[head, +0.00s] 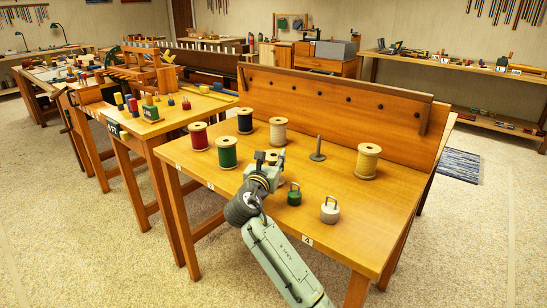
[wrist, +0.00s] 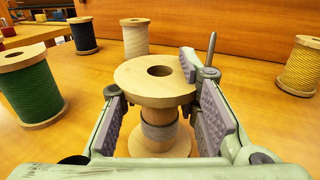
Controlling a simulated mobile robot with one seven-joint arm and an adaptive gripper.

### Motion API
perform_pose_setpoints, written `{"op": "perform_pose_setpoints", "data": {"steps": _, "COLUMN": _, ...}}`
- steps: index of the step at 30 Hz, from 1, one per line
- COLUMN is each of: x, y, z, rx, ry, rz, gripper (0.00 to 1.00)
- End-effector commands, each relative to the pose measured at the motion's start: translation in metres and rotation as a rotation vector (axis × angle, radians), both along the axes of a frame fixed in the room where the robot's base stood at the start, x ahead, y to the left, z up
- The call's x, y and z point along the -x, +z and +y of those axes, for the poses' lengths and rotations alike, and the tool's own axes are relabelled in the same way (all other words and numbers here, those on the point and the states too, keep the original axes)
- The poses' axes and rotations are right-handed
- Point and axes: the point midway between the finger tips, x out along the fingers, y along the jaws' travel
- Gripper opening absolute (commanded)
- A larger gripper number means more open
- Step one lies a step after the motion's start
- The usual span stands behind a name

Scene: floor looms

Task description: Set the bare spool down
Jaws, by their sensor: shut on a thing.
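My gripper (head: 266,160) is over the left middle of the wooden table (head: 350,245). In the wrist view its padded fingers (wrist: 155,100) stand on both sides of the bare wooden spool (wrist: 160,75) and are shut on it. The spool is upright, with a round top flange, a hole in it and a greyish band around its core. Its base is partly hidden, and I cannot tell whether it touches the table. In the head view the gripper mostly hides it.
A red spool (head: 198,138), green spool (head: 227,152), navy spool (head: 245,121), cream spool (head: 278,132) and yellow spool (head: 367,162) stand around. An empty grey peg (head: 317,152) stands behind right. The right front is clear.

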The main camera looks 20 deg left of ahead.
Motion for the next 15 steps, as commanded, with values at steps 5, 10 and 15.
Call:
{"op": "perform_pose_setpoints", "data": {"steps": 5, "x": 0.0002, "y": 0.0008, "z": -0.0001, "rx": -0.001, "ry": 0.0, "rz": -0.002, "gripper": 0.01}}
{"op": "perform_pose_setpoints", "data": {"steps": 10, "x": 0.0002, "y": -0.0028, "z": 0.0001, "rx": -0.001, "ry": 0.001, "rz": -0.001, "gripper": 0.31}}
{"op": "perform_pose_setpoints", "data": {"steps": 15, "x": 0.0002, "y": -0.0025, "z": 0.0, "rx": -0.001, "ry": 0.0, "rz": -0.001, "gripper": 0.42}}
